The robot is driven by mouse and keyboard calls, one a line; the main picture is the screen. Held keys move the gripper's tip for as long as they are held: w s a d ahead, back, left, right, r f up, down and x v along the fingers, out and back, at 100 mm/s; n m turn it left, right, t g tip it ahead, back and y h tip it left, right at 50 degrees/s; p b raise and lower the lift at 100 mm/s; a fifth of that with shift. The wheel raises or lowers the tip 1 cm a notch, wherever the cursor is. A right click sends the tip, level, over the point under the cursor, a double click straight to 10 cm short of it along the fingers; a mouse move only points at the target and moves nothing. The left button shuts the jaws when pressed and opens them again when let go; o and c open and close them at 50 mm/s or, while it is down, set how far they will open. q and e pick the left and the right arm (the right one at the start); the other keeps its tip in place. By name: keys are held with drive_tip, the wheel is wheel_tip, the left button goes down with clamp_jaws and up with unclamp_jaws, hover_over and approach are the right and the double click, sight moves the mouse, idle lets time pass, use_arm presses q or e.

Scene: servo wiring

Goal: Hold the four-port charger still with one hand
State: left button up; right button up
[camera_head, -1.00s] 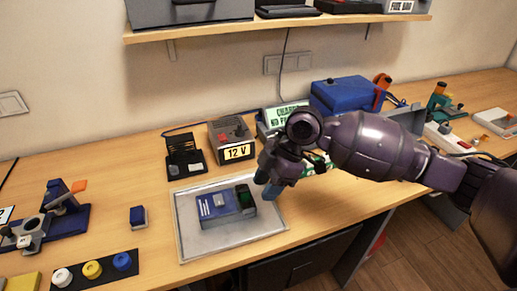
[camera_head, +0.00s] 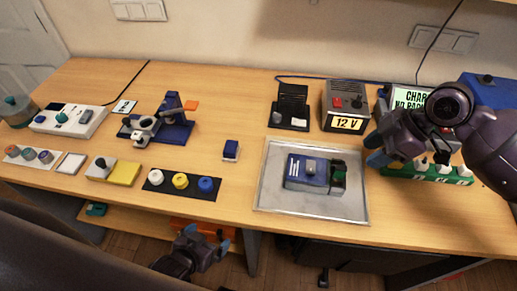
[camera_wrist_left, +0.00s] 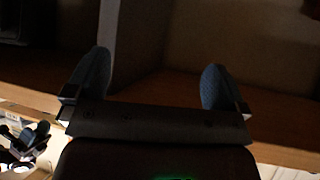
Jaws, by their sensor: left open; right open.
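A long green block with several white round tops, which looks like the four-port charger (camera_head: 444,175), lies on the bench at the right, below a sign. My right gripper (camera_head: 375,150) is open, with blue fingertips, above and beside the charger's left end; it hides part of that area. I cannot tell whether it touches the charger. My left gripper (camera_head: 207,239) is open and empty, low in front of the bench's front edge. The left wrist view shows its two blue fingers (camera_wrist_left: 155,88) wide apart with nothing between them.
A metal tray (camera_head: 355,210) holding a blue-grey device (camera_head: 308,172) lies left of the charger. A 12 V supply (camera_head: 346,106) and a charging sign (camera_head: 411,98) stand behind. A black strip with colored knobs (camera_head: 165,192) lies at the front left.

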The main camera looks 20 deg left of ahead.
use_arm(q)
drive_tip(key=s+d+r+n+h, duration=0.2)
drive_tip(key=s+r+n+h, duration=0.15)
drive_tip(key=n, duration=0.85)
drive_tip(key=s+d+r+n+g+h, duration=0.1)
drive_tip(key=s+d+r+n+h, duration=0.2)
drive_tip(key=n, duration=0.8)
drive_tip(key=s+d+r+n+h, duration=0.25)
drive_tip(key=s+n, duration=0.25)
drive_tip(key=n, duration=0.7)
drive_tip(key=w+d+r+m+g+h, duration=0.2)
drive_tip(key=w+d+r+h, duration=0.4)
drive_tip(key=w, duration=0.6)
drive_tip(key=w+d+r+m+g+h, duration=0.1)
drive_tip(key=w+d+r+m+h, duration=0.15)
drive_tip(key=w+d+r, duration=0.65)
drive_tip(key=m+g+y, duration=0.5)
drive_tip(key=m+y, duration=0.1)
drive_tip(key=m, duration=0.4)
approach(294, 166)
drive_tip(key=x, duration=1)
drive_tip(key=shift+f, duration=0.4)
drive_tip(key=shift+c, duration=0.2)
